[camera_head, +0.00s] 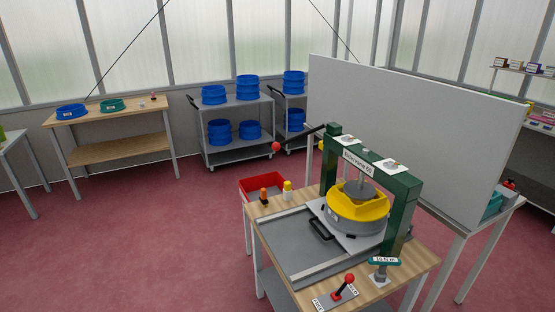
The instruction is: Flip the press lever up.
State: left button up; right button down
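A green press frame (408,190) stands on the right part of a wooden-topped table. A black lever (303,136) with a red ball knob (277,147) reaches left from the top of the frame, with its knob end a little lower in the picture. A second, small lever with a red knob (349,279) stands on a labelled plate at the table's front edge, tilted toward upper right. Under the press crossbar sits a yellow piece (357,199) on a round grey body (350,225). Neither of my grippers is in view.
The wooden table (410,265) carries a grey tray area, small orange and yellow-white bottles and a green labelled stand (384,262). A red bin (262,186) is behind its left side. A large grey panel (420,130) stands behind the press. Red floor is open to the left.

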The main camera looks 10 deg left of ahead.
aim_at(276, 147)
jog(key=i+j+u, duration=0.1)
jog(key=i+j, duration=0.75)
jog(key=j, duration=0.25)
jog(key=i+j+u, duration=0.15)
jog(key=i+j, duration=0.7)
jog(key=j, duration=0.2)
